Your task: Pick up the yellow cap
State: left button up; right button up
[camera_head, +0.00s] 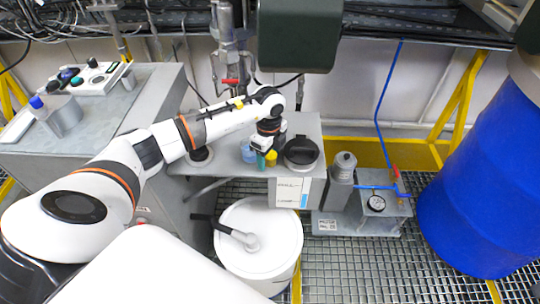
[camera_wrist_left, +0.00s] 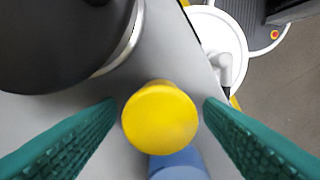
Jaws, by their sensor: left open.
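The yellow cap (camera_head: 271,159) is small and round and stands on the grey shelf (camera_head: 312,128) in the head view. In the left wrist view the yellow cap (camera_wrist_left: 160,118) is seen from above, between my fingers. My left gripper (camera_head: 262,160) is over the shelf, reaching down at the cap. Its two green fingers (camera_wrist_left: 158,135) are open, one on each side of the cap, with a gap on both sides. My right gripper is in neither view.
A black round-topped vessel (camera_head: 301,151) stands close to the right of the cap. A blue container (camera_head: 248,152) is just left of my gripper. A white drum (camera_head: 258,240) stands below the shelf.

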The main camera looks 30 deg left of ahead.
pick_arm(q)
jog(key=c, duration=1.1)
notch_tip(320, 180, up, 9)
jog(key=shift+f+b, duration=0.1)
jog(key=shift+b, duration=0.85)
jog(key=shift+r, duration=0.65)
